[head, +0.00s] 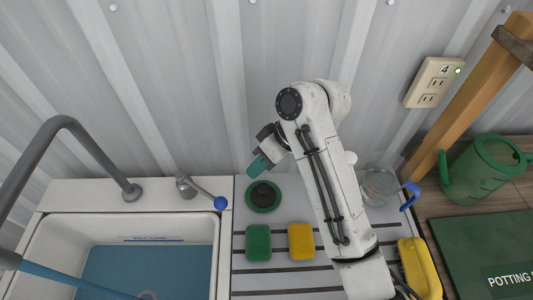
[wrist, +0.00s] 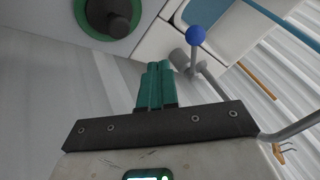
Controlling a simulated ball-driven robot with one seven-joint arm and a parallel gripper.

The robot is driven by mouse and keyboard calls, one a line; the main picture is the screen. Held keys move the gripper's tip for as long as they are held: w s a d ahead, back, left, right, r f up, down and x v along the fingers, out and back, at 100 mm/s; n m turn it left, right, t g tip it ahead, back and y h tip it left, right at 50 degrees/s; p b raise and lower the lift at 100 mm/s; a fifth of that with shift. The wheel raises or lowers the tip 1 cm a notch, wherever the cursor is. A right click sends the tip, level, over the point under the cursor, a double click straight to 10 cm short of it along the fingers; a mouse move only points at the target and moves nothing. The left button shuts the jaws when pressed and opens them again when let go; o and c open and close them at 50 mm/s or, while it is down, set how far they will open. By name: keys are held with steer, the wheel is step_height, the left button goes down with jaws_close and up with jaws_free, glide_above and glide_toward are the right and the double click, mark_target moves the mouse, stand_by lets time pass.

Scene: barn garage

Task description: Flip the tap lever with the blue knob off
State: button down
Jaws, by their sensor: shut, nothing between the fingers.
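The tap lever (head: 205,194) stands on the sink's back ledge. Its grey rod points right and slightly toward the front, ending in a blue knob (head: 220,203). The grey tap (head: 75,130) arches over the sink, and a blue stream (head: 60,278) runs from its spout. My gripper (head: 257,167) is shut and empty, above and to the right of the knob in the head view. In the wrist view, the shut teal fingers (wrist: 160,66) are just left of the lever's base (wrist: 178,58), with the blue knob (wrist: 196,36) beyond. They appear apart from the lever.
The white sink (head: 32,235) holds blue water. A dark green round object (head: 263,196), a green sponge (head: 258,243) and a yellow sponge (head: 301,241) lie on the slatted drainboard. A glass jug (head: 378,187) and green watering can (head: 485,170) stand right. The corrugated wall is close behind.

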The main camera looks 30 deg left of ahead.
steer(key=s+a+f+p, duration=0.2)
steer(key=s+f, duration=0.2)
steer(key=s, duration=0.1)
steer(key=shift+s+a, duration=0.2)
steer(key=shift+a, duration=0.2)
steer(key=shift+f, duration=0.1)
